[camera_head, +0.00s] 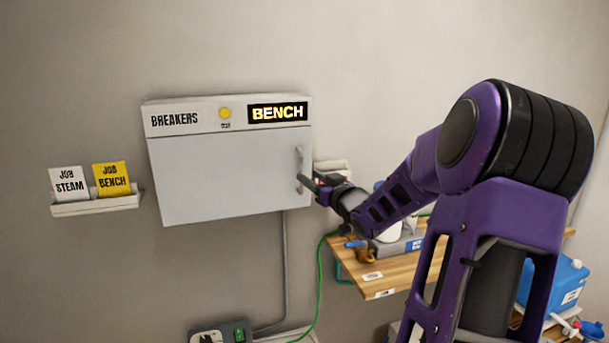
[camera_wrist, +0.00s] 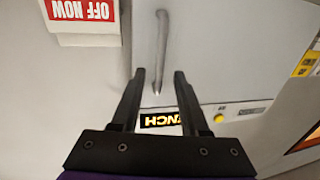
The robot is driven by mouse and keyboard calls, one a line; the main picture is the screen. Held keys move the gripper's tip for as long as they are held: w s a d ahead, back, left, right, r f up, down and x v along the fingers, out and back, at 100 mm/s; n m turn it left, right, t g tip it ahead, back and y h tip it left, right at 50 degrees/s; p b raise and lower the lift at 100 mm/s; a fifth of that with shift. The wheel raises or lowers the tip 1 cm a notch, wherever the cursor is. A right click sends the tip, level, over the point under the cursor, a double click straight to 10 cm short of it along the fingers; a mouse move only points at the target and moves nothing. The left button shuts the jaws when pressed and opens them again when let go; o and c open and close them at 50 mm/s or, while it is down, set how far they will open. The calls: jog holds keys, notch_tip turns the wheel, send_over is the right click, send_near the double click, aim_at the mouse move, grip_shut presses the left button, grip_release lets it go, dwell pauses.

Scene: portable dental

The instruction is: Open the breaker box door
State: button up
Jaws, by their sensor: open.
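The grey breaker box (camera_head: 160,120) is mounted on the wall, labelled BREAKERS with a lit BENCH sign (camera_head: 278,112). Its flat door (camera_head: 225,175) is closed. A vertical bar handle (camera_head: 299,160) is at the door's right edge. My gripper (camera_head: 308,183) is at the handle's lower part, reaching in from the right. In the wrist view, my gripper (camera_wrist: 160,74) is open, with one finger on each side of the handle (camera_wrist: 162,45). The handle lies between the fingertips in the picture; I cannot tell the depth or whether they touch it.
A wall holder (camera_head: 95,206) with white and yellow job cards is left of the box. A wooden shelf (camera_head: 395,274) with several items is at the lower right, under my arm. A red-and-white OFF NOW sign (camera_wrist: 85,12) shows in the wrist view. The wall left of the door is mostly clear.

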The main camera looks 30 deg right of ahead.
aim_at(305, 173)
jog(key=shift+w+d, duration=0.1)
jog(key=shift+w, duration=1.9)
grip_shut()
